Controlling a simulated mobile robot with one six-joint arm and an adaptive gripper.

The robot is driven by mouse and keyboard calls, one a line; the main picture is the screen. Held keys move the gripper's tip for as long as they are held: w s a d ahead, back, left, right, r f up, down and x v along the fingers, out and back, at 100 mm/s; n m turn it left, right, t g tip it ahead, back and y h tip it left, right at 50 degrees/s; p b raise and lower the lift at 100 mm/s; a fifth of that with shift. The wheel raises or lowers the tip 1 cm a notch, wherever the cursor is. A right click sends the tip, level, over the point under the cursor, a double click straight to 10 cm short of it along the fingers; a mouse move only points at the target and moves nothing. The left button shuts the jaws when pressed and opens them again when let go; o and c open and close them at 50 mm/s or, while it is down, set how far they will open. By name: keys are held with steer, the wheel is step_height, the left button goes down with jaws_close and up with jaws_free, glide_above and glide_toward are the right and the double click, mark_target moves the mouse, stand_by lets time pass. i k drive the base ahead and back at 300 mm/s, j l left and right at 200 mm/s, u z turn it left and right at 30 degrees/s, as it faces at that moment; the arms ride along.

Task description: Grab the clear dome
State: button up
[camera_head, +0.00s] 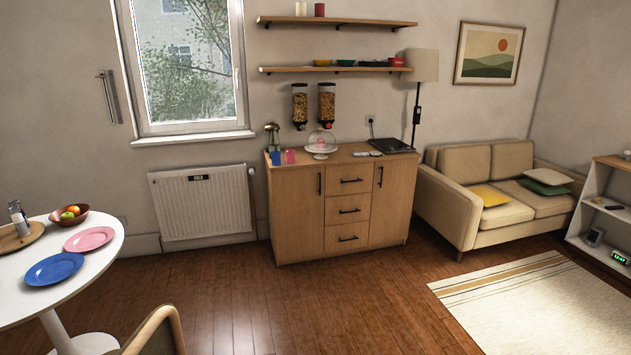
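A clear dome (321,138) sits on a white cake stand (320,155) on top of the wooden cabinet (285,215). Something pinkish shows inside or behind the dome, too small to make out. The dome stands between a pink cup (290,157) on its left and small flat items on its right. My gripper is not in view.
Two cereal dispensers (326,102) hang on the wall just above the dome. A dark flat appliance (391,146) lies at the cabinet's right. A round white table (100,225) and chair (155,332) stand front left. The wooden floor (300,310) before the cabinet is clear.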

mark_target(321, 140)
steer(key=i, duration=4.1)
steer(key=l, duration=0.1)
